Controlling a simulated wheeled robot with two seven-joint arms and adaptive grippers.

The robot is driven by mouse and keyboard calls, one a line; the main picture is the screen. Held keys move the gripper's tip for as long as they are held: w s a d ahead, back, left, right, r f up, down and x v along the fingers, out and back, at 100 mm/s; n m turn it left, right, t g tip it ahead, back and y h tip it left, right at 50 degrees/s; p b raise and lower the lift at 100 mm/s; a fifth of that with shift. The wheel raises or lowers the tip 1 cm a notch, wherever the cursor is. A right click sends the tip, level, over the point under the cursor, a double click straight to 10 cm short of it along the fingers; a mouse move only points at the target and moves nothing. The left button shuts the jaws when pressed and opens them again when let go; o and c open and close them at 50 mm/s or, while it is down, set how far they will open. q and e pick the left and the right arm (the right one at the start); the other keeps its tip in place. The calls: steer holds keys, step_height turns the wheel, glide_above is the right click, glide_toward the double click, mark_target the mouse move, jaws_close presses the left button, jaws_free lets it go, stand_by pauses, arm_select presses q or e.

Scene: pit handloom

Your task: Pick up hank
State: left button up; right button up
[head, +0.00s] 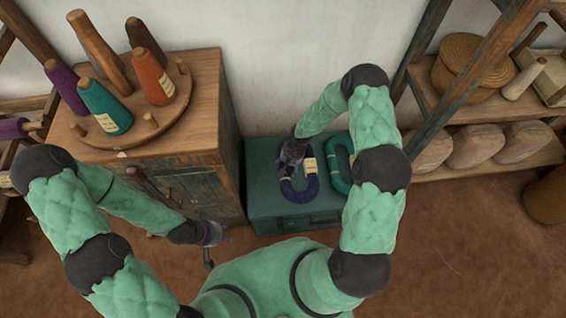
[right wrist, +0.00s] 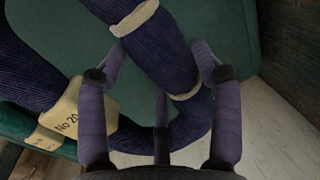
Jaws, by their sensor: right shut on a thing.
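A navy blue hank (head: 300,187) with a cream label lies as a loop on the green chest. In the right wrist view the hank (right wrist: 165,55) runs between my purple fingers, with pale ties around it and a label reading "No 20" at left. My right gripper (head: 292,153) is shut on one side of the hank; in the right wrist view the gripper (right wrist: 160,62) has a finger on each side of the strand. My left gripper (head: 215,234) is low in front of the wooden cabinet, away from the hank; its fingers are too small to read.
A teal hank (head: 338,165) lies to the right on the green chest (head: 262,205), partly behind my right arm. A wooden cabinet (head: 190,110) with yarn cones stands left. Shelves (head: 500,105) with baskets and rounded bundles stand right. The brown floor ahead is clear.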

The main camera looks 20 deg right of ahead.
arm_select(q)
steer(key=shift+r, duration=0.3)
arm_select(e)
steer(key=s+d+r, duration=0.1)
steer(key=s+r, duration=0.3)
steer(key=s, duration=0.5)
steer(key=shift+s+d+r, duration=0.15)
steer(key=shift+s+r, duration=0.05)
steer(key=shift+r, duration=0.05)
stand_by(0.6)
